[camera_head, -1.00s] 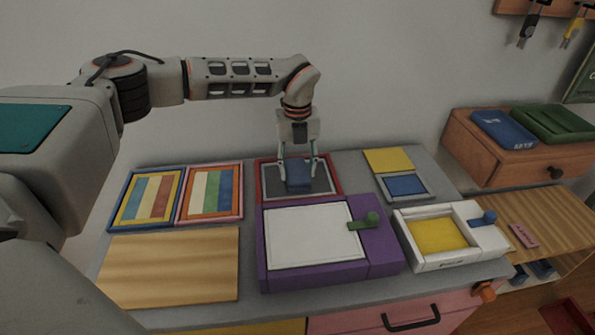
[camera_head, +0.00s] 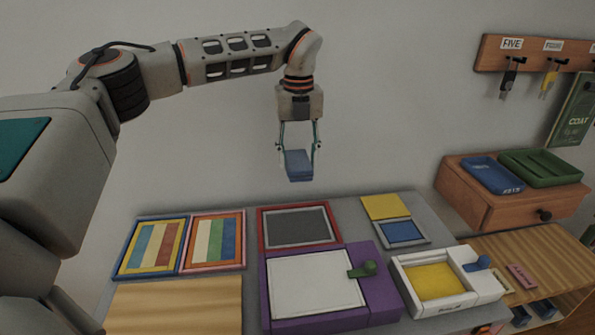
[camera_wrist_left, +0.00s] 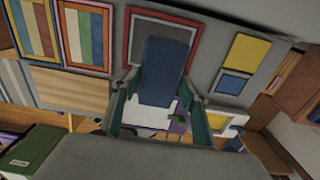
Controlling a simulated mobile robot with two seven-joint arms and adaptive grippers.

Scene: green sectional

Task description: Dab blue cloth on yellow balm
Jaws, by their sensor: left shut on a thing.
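My left gripper (camera_head: 298,150) is shut on the blue cloth (camera_head: 299,166), a folded blue block, and holds it in the air above the table's back edge. The cloth also shows between the fingers in the left wrist view (camera_wrist_left: 163,72). The yellow balm (camera_head: 434,281) lies in a white open tray (camera_head: 407,283) with a blue knob, at the right of the table, below and to the right of the gripper. My right gripper is not in view.
A red-framed grey pad (camera_head: 328,209) lies bare below the cloth. A purple box (camera_head: 380,290) with a white panel and green knob stands in front. Two striped frames (camera_head: 184,245) lie left. A wooden drawer unit (camera_head: 480,205) with blue and green trays stands right.

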